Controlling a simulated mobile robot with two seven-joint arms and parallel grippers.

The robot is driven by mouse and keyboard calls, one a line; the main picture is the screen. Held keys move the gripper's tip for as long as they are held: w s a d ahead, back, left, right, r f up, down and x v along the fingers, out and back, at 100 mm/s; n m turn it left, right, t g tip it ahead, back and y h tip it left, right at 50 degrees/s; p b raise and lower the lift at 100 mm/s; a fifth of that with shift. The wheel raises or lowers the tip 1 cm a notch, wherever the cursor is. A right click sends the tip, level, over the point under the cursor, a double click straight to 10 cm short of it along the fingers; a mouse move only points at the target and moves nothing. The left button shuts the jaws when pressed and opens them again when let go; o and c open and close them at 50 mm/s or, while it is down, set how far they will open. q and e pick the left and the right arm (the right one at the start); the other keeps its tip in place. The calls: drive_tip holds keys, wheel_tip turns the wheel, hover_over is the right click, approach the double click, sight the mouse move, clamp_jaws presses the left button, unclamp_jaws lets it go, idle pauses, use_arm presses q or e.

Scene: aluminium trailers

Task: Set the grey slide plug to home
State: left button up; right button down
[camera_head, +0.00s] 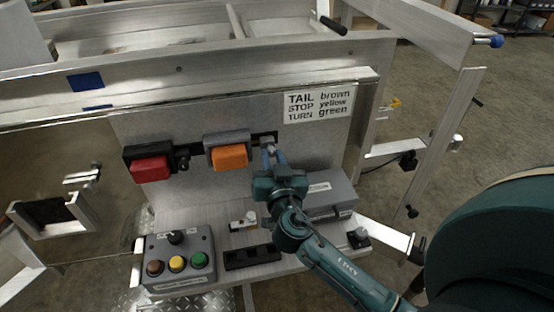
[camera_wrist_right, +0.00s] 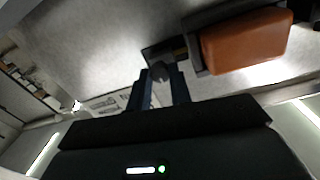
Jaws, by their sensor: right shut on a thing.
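The grey slide plug (camera_head: 267,142) is at the right side of the orange lamp's (camera_head: 230,157) housing, on the upright grey panel (camera_head: 200,205). My right gripper (camera_head: 273,157) reaches up to it and is shut on it. In the right wrist view, the dark round end of the plug (camera_wrist_right: 160,72) shows between the blue fingertips (camera_wrist_right: 163,88), beside the dark socket (camera_wrist_right: 163,53) on the orange lamp (camera_wrist_right: 246,42). I cannot tell whether the plug is fully seated. The fingers partly hide it. My left gripper is not in view.
A red lamp (camera_head: 151,168) with a black plug (camera_head: 182,158) is further left. Below are a button box (camera_head: 178,262), a black tray (camera_head: 252,257), a small connector (camera_head: 243,221) and a grey box (camera_head: 332,192). A wire-colour label (camera_head: 319,105) is upper right of the plug.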

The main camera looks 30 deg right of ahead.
drive_tip(key=shift+w+a+b, duration=0.15)
drive_tip(key=shift+a+b, duration=0.1)
drive_tip(key=shift+a, duration=0.35)
drive_tip(key=shift+w+a+b, duration=0.15)
drive_tip(key=shift+a+b, duration=0.05)
drive_tip(key=shift+a, duration=0.4)
drive_tip(key=c, duration=1.4)
unclamp_jaws()
drive_tip(key=shift+a, duration=0.1)
drive_tip(key=shift+c, duration=0.2)
drive_tip(key=shift+o, duration=0.9)
drive_tip(key=shift+r, duration=0.1)
